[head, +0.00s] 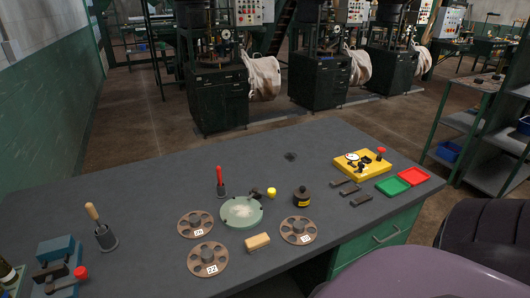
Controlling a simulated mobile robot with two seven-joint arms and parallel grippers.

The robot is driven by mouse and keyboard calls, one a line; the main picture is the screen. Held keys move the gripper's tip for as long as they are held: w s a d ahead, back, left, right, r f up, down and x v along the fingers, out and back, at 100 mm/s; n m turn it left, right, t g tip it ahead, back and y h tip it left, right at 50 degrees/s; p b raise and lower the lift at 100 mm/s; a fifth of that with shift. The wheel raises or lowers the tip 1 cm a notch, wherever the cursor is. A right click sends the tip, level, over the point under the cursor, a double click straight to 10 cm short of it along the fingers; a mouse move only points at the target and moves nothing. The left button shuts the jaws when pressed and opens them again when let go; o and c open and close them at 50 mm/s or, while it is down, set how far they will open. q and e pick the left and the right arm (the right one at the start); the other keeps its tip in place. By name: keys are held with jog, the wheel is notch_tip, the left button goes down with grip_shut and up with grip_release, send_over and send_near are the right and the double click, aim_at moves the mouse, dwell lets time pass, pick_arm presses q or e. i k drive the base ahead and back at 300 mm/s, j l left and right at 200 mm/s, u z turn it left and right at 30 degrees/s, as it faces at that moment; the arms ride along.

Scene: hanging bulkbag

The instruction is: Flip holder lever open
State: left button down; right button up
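Two fixtures with red knobs stand on the dark workbench; I cannot tell for certain which one is the holder. A blue block fixture (60,250) is at the bench's near left, with dark metal parts and a red ball knob (81,272) on a short lever pointing right. A yellow base fixture (362,166) is at the right, carrying a round dial gauge (352,157) and an upright red knob (381,151). Neither my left gripper nor my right gripper is in view.
The workbench (130,185) holds several round discs with holes (208,259), a green dish (241,212), a wooden brush block (257,242), a dark jar (302,197), and green (393,186) and red trays (413,176). The bench's back left is clear.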

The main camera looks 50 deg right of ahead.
aim_at(272, 191)
jog(key=z, duration=1.45)
